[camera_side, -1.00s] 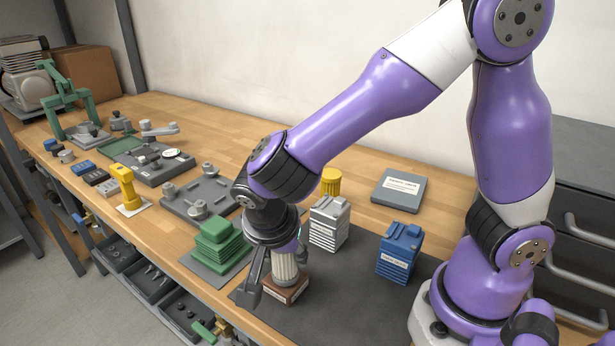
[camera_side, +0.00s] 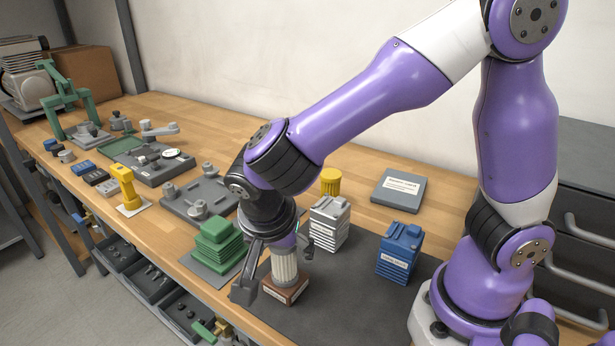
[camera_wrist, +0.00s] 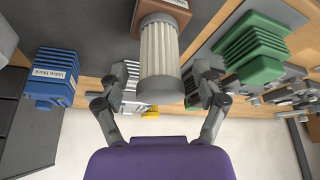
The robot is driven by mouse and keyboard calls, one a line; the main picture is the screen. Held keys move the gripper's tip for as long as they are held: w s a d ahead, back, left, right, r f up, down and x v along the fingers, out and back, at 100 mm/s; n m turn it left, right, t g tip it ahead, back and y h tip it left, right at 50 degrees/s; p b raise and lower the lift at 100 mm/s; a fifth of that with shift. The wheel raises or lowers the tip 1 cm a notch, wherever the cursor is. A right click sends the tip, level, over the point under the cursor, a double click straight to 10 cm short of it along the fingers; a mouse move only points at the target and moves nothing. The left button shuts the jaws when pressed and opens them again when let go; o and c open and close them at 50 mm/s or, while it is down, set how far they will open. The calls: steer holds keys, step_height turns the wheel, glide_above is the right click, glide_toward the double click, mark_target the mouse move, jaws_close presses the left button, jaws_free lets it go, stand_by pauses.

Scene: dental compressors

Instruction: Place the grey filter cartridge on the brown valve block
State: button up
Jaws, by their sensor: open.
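The grey filter cartridge (camera_side: 285,265), a ribbed light-grey cylinder, stands upright on the brown valve block (camera_side: 287,290) near the front of the dark mat. In the wrist view the cartridge (camera_wrist: 160,52) fills the top middle, with the brown block (camera_wrist: 166,12) behind its far end. My gripper (camera_side: 280,268) is open around the cartridge in the side view, with a finger on either side. In the wrist view both fingers (camera_wrist: 158,95) are spread with gaps to the cartridge. The cartridge's top is partly hidden by my wrist in the side view.
A white ribbed block (camera_side: 328,224) stands close behind the gripper, and a blue block (camera_side: 399,252) stands to the right. A green ribbed block (camera_side: 218,246) is close on the left. A yellow cylinder (camera_side: 331,181) stands behind. The front right of the dark mat (camera_side: 345,310) is clear.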

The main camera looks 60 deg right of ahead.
steer(key=v, duration=1)
steer(key=s+d+n+t+y, duration=0.3)
steer(key=s+d+n+y, duration=0.1)
steer(key=d+n, duration=0.7)
steer(key=shift+s+d+r+n+t, duration=0.2)
steer(key=shift+d+r+n+t, duration=0.2)
steer(key=shift+n, duration=0.8)
